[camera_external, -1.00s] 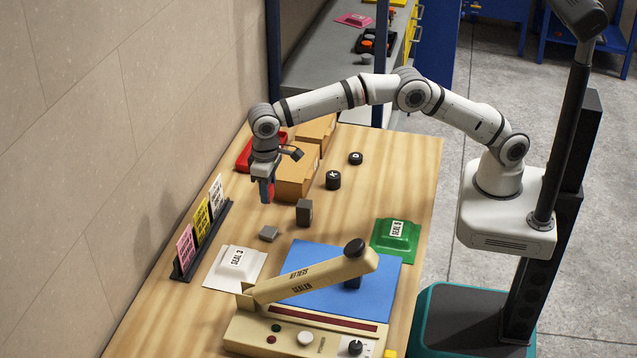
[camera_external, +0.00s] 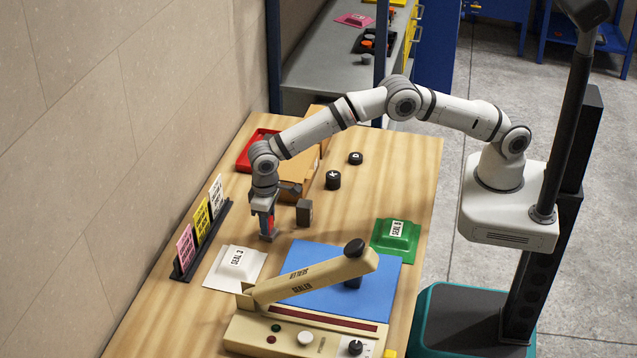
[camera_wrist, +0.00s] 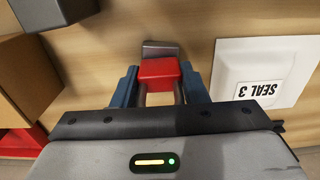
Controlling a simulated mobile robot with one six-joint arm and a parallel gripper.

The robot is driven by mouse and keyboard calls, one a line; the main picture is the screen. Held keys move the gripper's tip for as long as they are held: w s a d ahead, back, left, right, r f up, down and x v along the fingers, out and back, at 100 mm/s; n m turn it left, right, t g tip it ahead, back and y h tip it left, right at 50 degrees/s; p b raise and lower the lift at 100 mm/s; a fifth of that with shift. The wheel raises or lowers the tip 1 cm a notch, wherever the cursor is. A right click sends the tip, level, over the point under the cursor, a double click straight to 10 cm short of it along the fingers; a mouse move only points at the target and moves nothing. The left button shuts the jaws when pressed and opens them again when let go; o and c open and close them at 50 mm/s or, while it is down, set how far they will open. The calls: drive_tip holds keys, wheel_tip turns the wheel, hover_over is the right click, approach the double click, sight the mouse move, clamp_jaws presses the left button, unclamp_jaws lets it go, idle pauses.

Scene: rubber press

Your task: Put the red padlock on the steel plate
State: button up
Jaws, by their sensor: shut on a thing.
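My gripper (camera_external: 267,222) points down and is shut on the red padlock (camera_wrist: 158,71), which sits between its blue fingers in the wrist view (camera_wrist: 160,86). The padlock also shows as a thin red strip (camera_external: 270,222) in the external view. The small grey steel plate (camera_external: 268,238) lies on the table right under the gripper. In the wrist view, part of the plate (camera_wrist: 160,47) shows beyond the padlock. The padlock is over or at the plate; I cannot tell whether they touch.
A dark grey block (camera_external: 304,212) stands close to the right of my gripper. The white SEAL 3 pad (camera_external: 225,275) lies in front, left of the beige sealer (camera_external: 290,320). Cardboard boxes (camera_external: 303,165) and a red tray (camera_external: 248,158) are behind. A card rack (camera_external: 205,240) stands left.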

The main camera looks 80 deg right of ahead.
drive_tip(key=o, duration=0.6)
drive_tip(key=shift+f, duration=0.15)
drive_tip(key=shift+c, duration=0.2)
drive_tip(key=o, duration=0.5)
drive_tip(key=shift+c, duration=0.2)
